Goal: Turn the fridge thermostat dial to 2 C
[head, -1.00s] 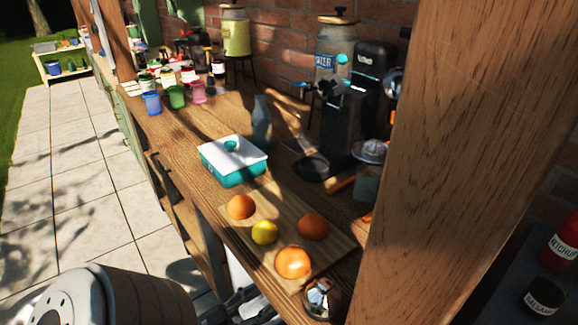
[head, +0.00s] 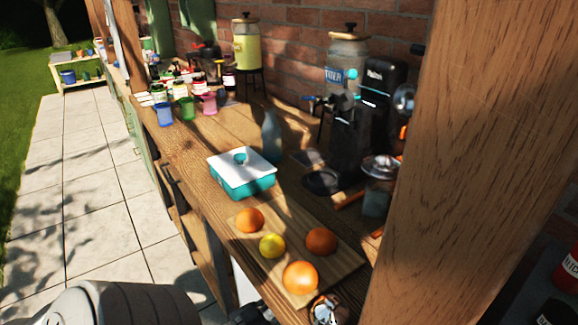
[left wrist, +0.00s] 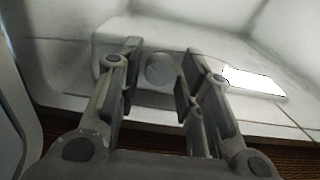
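In the left wrist view a round grey dial (left wrist: 160,69) sits on the front of a pale housing (left wrist: 215,62) inside a white interior, which looks like the fridge. Marks on the dial are too blurred to read. My left gripper (left wrist: 160,54) is open, with one finger on each side of the dial in the picture; I cannot tell whether either touches it. In the head view only a white patch of the fridge (head: 244,284) shows under the counter.
A cutting board (head: 343,268) with oranges and a lemon lies on the wooden counter (head: 205,208), near a teal box (head: 248,187) with a white lid. A thick wooden post (head: 470,150) blocks the right side. In the left wrist view a bright white panel (left wrist: 252,82) shows at right.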

